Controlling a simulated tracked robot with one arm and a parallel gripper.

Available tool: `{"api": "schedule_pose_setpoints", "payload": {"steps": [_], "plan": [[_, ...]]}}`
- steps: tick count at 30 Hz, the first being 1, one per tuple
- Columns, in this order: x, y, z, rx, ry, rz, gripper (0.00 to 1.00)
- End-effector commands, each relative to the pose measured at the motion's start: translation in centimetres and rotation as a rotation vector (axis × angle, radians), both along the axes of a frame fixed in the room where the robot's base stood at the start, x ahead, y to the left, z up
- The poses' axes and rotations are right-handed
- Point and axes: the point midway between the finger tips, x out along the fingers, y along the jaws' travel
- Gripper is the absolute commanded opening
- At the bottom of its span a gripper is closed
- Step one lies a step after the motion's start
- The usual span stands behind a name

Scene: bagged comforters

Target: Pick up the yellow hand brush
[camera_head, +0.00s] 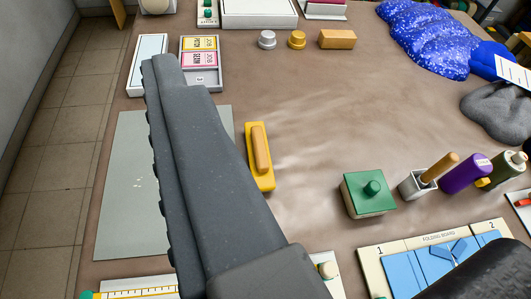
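The yellow hand brush (266,183) lies on the brown table near the middle of the view, with a tan wooden handle along its top. It lies roughly lengthwise in the view and is fully visible. My gripper (335,150) shows as one long dark grey finger crossing the left half and a dark part at the bottom right corner. The two are wide apart, with nothing held between them. The brush lies just right of the left finger, with a narrow strip of table showing between them in the picture.
A grey mat (125,190) lies partly behind the left finger. Right of the brush stand a green-topped box (368,194), a cup with a wooden handle (415,186) and a purple bottle (465,175). A blue folding board (405,275) lies below. Blue speckled bags (425,40) sit at upper right.

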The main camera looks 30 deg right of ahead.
Motion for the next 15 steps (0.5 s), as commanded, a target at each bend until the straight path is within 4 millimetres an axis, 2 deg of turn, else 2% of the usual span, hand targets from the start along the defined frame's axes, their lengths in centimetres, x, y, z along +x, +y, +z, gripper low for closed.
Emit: {"api": "schedule_pose_setpoints", "payload": {"steps": [3,5,7,12,15], "plan": [[4.1,-3.1,-6.3,-0.001,0.067,-0.073,0.49],[5.9,-5.1,-10.1,0.0,0.1,-0.114,0.49],[7.6,-7.6,-15.0,0.002,0.141,-0.154,0.49],[9.2,-12.2,-24.5,0.018,0.213,-0.219,0.49],[9.2,-13.7,-28.1,0.031,0.238,-0.238,0.49]]}}
